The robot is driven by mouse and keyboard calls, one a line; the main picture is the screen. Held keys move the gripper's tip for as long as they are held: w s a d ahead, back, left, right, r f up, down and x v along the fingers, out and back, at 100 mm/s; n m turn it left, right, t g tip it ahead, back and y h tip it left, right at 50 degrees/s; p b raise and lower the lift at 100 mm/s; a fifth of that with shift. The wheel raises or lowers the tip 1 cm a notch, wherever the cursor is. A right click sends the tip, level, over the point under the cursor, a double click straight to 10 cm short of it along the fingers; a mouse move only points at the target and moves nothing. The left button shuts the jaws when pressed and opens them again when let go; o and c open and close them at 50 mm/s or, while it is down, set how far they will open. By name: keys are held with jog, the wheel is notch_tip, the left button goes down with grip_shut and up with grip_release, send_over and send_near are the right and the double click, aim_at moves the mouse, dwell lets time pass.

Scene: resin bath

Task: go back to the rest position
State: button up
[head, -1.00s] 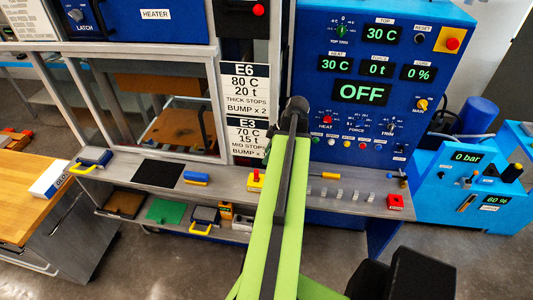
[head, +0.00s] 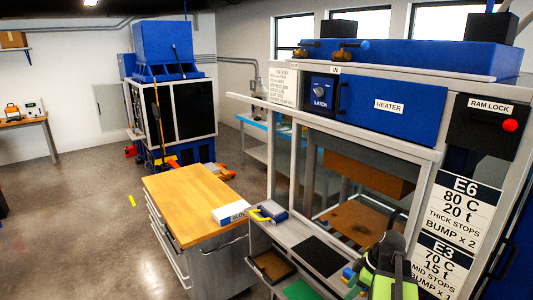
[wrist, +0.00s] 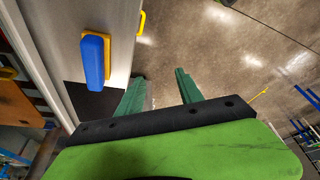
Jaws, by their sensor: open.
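My gripper (wrist: 160,75) shows in the wrist view with its two green fingers apart and nothing between them. In the wrist view it is beside the pale shelf edge, with bare floor beyond the fingers. In the head view my green arm (head: 385,284) is at the lower right, in front of the press shelf. The fingers cannot be made out there.
A blue block on a yellow base (wrist: 93,60) lies on the shelf near my gripper. The press frame (head: 288,137) and shelf stand close by. A wood-topped cabinet (head: 190,207) stands left of them.

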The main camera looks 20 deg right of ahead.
jog(key=w+a+f+m+g+h+b, duration=0.1)
jog(key=a+f+m+b, duration=0.2)
jog(key=a, duration=0.7)
jog(key=w+a+f+m+g+h+b, duration=0.1)
jog(key=a+f+m+b, duration=0.2)
jog(key=a+f, duration=0.3)
jog(key=w+a+f+m+h+b, duration=0.1)
jog(key=a+f+b, duration=0.4)
jog(key=a, duration=1)
jog(key=w+m, duration=0.1)
jog(key=m, duration=0.1)
jog(key=shift+f+m+g, duration=0.35)
jog(key=shift+m+g, duration=0.05)
